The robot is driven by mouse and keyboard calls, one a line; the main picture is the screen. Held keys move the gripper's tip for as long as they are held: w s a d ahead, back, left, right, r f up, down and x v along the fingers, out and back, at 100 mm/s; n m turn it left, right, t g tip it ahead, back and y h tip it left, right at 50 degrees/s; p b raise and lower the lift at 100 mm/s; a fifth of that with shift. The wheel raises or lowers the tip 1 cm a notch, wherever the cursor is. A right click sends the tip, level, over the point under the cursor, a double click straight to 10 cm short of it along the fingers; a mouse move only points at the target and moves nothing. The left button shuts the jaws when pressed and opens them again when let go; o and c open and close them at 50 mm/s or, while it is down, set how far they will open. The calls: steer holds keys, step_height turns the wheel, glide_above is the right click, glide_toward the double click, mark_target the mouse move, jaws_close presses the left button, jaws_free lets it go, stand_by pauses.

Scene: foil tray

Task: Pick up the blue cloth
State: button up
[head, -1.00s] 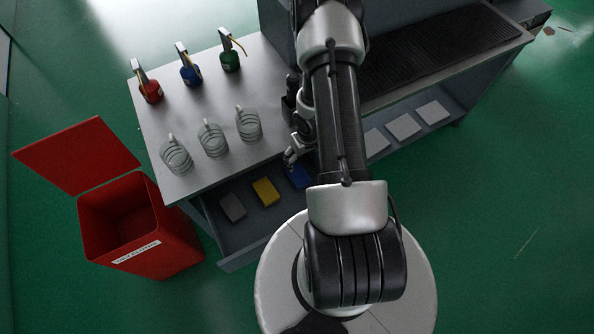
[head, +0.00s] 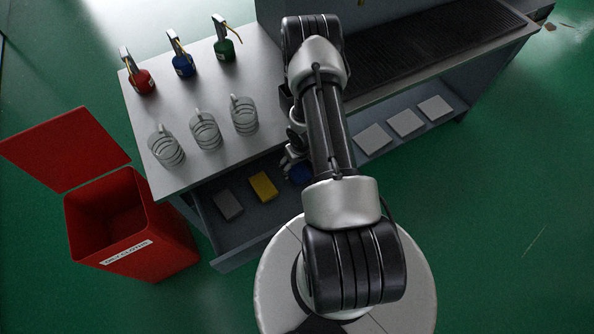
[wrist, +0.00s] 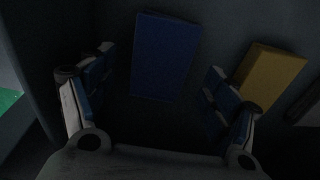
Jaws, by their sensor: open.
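The blue cloth (wrist: 166,57) is a folded rectangle lying in the open drawer. In the wrist view it is ahead of my gripper (wrist: 150,110), between the lines of the two fingers and apart from them. My gripper is open and empty. In the head view the blue cloth (head: 301,173) shows only in part, beside my arm. My gripper (head: 291,163) is near it there, mostly hidden by my arm, and its fingertips are hard to make out.
A yellow cloth (wrist: 270,78) lies close to the right finger; a grey cloth (head: 228,204) lies further left in the drawer (head: 240,245). Glass mugs and three oil cans stand on the bench top (head: 185,110). A red bin (head: 135,235) stands at left.

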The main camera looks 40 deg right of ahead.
step_height(320, 180, down, 2)
steer(key=shift+w+f+b, duration=0.1)
steer(key=shift+b, duration=0.35)
steer(key=c, duration=1.2)
steer(key=shift+o, duration=0.2)
